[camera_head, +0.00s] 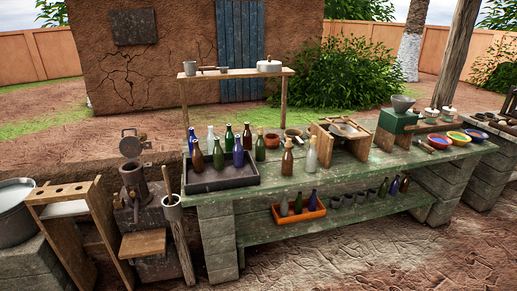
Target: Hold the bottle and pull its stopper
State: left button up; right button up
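Several stoppered-looking bottles stand on the green wooden bench in the middle of the head view. A brown bottle (287,157) and a clear, pale bottle (311,154) stand upright on the bare bench top, right of the dark tray. A green bottle (260,146) stands near the tray's right edge. Brown, blue and green bottles stand in and behind the tray, among them a purple-blue one (238,153). Light tips show on some bottles, but they are too small to tell as stoppers. Which bottle is the task's one I cannot tell. Neither gripper is in view.
The dark tray (221,185) sits at the left end of the bench (365,183). A wooden frame (345,137) and coloured bowls (437,142) stand farther right. An orange crate (299,217) with bottles is on the lower shelf. Open dirt ground (350,262) lies in front.

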aim_at(288, 157)
jog(key=u, duration=0.25)
jog(key=i+l+u, duration=0.15)
jog(key=l+u, duration=0.2)
jog(key=i+l+u, duration=0.15)
jog(key=l+u, duration=0.2)
jog(key=i+l+u, duration=0.1)
jog(key=l+u, duration=0.25)
jog(key=j, duration=0.05)
